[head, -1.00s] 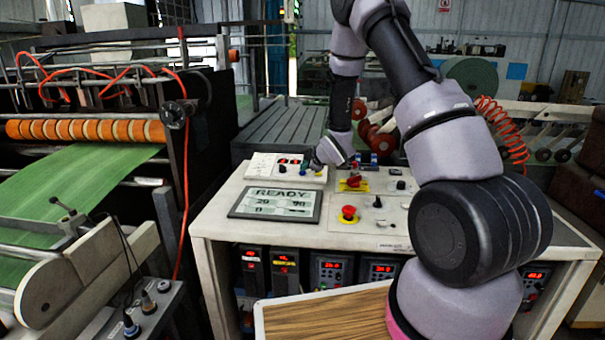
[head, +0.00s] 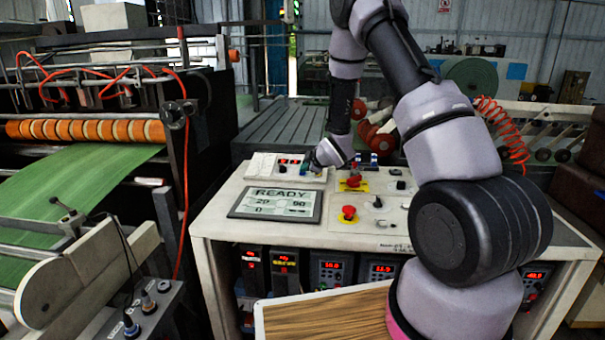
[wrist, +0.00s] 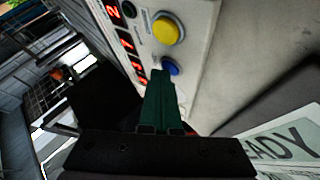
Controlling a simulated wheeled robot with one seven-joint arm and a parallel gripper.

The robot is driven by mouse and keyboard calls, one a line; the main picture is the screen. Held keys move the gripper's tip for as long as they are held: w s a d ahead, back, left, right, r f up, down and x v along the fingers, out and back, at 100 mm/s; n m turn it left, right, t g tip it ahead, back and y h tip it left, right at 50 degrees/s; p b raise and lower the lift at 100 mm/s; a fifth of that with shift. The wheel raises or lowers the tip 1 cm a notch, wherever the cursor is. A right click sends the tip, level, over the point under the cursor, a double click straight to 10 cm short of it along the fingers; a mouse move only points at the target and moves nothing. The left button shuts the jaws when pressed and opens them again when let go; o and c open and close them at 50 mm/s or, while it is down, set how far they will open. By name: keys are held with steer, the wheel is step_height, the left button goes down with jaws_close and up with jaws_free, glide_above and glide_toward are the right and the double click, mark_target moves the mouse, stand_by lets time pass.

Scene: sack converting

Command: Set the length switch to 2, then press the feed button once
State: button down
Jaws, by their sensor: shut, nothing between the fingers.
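A white control box (head: 263,164) with red digit displays sits at the back left of the console top. In the wrist view it carries a black knob (wrist: 128,9), a large yellow button (wrist: 168,28) and a smaller blue button (wrist: 170,67). The top digit display (wrist: 113,10) seems to read 2. The labels are too small to read, so I cannot tell which control is the length switch or the feed button. My gripper (wrist: 160,76) is shut and empty. Its green fingertips are right beside the blue button; I cannot tell whether they touch it.
A screen (head: 275,204) reading READY lies in front of the box. A red emergency stop (head: 348,212) and a red switch on a yellow plate (head: 354,183) stand to the right. Green film (head: 75,180) runs through the machine at left.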

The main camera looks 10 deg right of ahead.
mark_target(304, 179)
steer(key=shift+r, duration=0.15)
steer(key=shift+s+r, duration=0.2)
steer(key=shift+r, duration=0.45)
steer(key=r, duration=0.2)
steer(key=s+r, duration=0.1)
steer(key=r, duration=0.2)
steer(key=shift+a, duration=0.2)
stand_by(1.8)
